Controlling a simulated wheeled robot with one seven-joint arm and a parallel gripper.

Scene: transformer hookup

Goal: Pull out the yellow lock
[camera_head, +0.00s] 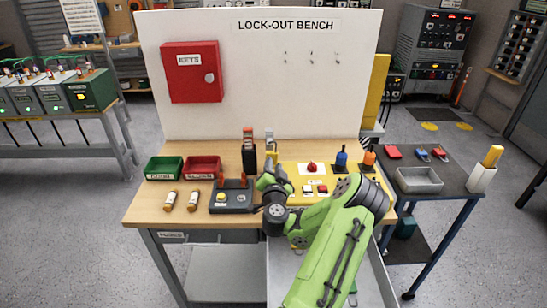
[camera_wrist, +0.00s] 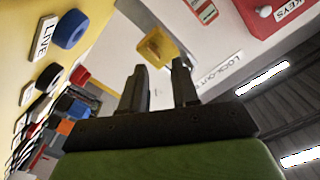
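A yellow object that looks like the lock (camera_wrist: 155,45) shows in the wrist view just beyond my fingertips. A small yellow patch (camera_head: 271,155) under a grey shackle-like part shows in the head view at the back of the bench and may be the same lock. My gripper (camera_wrist: 162,70) has its two dark fingers apart with a gap between them, and nothing is clearly clamped there. In the head view my wrist is over the middle of the bench and hides the fingertips. I cannot tell whether the fingers touch the lock.
A yellow panel (camera_head: 289,180) with knobs and buttons lies right of my wrist. A grey box (camera_head: 232,201) with red parts, green bin (camera_head: 163,168) and red bin (camera_head: 203,165) are left. A red KEYS cabinet (camera_head: 191,72) hangs on the backboard. A drawer (camera_head: 282,280) stands open below.

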